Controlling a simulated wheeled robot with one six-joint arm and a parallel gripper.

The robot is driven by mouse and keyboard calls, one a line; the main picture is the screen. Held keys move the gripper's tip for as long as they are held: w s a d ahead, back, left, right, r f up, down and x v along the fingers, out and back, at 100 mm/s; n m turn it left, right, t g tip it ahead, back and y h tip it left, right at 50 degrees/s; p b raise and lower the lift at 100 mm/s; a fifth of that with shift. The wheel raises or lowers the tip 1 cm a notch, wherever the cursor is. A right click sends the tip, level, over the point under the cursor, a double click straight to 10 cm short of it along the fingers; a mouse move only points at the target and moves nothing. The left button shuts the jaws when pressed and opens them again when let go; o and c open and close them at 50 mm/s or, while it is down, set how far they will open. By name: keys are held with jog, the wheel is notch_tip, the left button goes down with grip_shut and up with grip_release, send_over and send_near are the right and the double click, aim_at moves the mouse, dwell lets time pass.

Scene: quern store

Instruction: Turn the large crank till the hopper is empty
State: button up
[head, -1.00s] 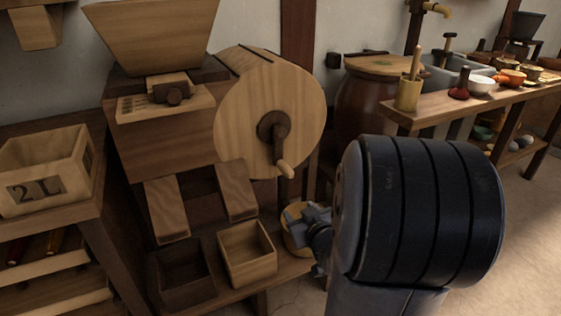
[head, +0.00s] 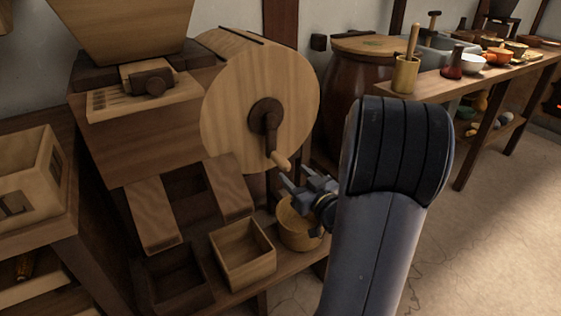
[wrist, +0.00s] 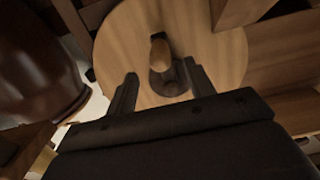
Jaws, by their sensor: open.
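The large crank (head: 268,125) has a dark arm on the front of a round pale wooden drum; its light handle (head: 279,160) points down and out. The hopper (head: 125,28) is a pale wooden funnel at the upper left, and its inside is hidden. My gripper (head: 288,188) is open and empty, just below the handle and apart from it. In the wrist view the handle (wrist: 160,54) shows beyond and between my open fingers (wrist: 158,88), in front of the drum (wrist: 112,50).
Two chutes slope down over a dark box (head: 172,280) and a pale box (head: 243,255). A round wooden tub (head: 298,230) stands close under my gripper. A small knob (head: 152,80) sits below the hopper. A barrel (head: 345,95) and a side bench (head: 460,85) stand to the right.

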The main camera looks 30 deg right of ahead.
aim_at(289, 169)
jog(key=shift+w+a, duration=0.1)
jog(key=shift+w, duration=3)
jog(key=shift+c, duration=0.3)
jog(key=c, duration=0.9)
